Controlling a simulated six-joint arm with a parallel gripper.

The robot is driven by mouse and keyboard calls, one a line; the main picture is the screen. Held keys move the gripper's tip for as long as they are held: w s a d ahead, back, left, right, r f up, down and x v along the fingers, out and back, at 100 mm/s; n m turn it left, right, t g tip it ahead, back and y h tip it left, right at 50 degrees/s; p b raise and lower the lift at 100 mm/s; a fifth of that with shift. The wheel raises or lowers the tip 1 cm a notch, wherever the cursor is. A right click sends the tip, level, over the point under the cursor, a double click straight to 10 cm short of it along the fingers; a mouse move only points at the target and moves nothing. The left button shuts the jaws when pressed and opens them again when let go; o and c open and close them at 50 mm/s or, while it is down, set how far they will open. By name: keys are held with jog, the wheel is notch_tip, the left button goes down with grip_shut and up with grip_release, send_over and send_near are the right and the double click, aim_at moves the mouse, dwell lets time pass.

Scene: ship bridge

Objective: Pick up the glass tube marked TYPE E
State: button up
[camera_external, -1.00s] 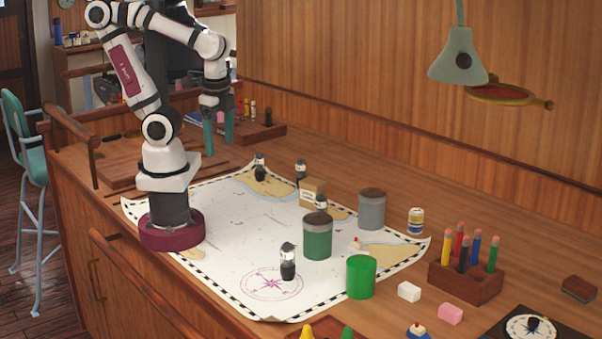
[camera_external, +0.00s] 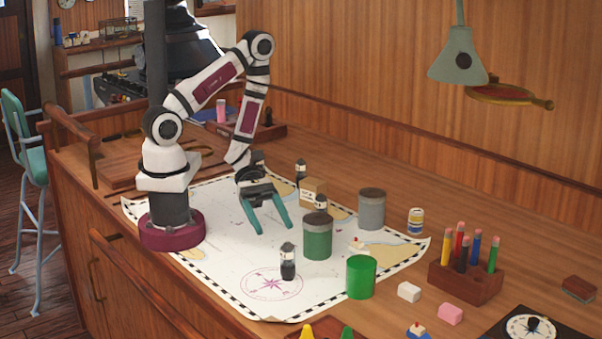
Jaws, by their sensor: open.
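Several small glass tubes with dark contents stand on the chart (camera_external: 215,230). One tube (camera_external: 288,262) is at the front near the compass rose. Another tube (camera_external: 301,170) is at the back, and one (camera_external: 321,204) is behind the green-bodied canister. A further tube (camera_external: 259,158) is at the back left, largely hidden by my arm. The markings are too small to read, so I cannot tell which is TYPE E. My gripper (camera_external: 275,230) is open and empty, its teal fingers pointing down, above the chart behind the front tube.
A green-bodied canister (camera_external: 317,241) stands just right of my gripper. A grey canister (camera_external: 371,211), a bright green cup (camera_external: 361,278) and a cardboard box (camera_external: 312,190) are also close. A pencil block (camera_external: 465,282) stands at right. The chart's left part is clear.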

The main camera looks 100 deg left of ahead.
aim_at(291, 265)
jog(key=x, duration=0.9)
jog(key=shift+d+f, duration=0.1)
jog(key=shift+d, duration=0.05)
jog(key=x, duration=0.5)
jog(key=shift+s+d, duration=0.1)
jog(key=shift+d, duration=0.35)
grip_shut()
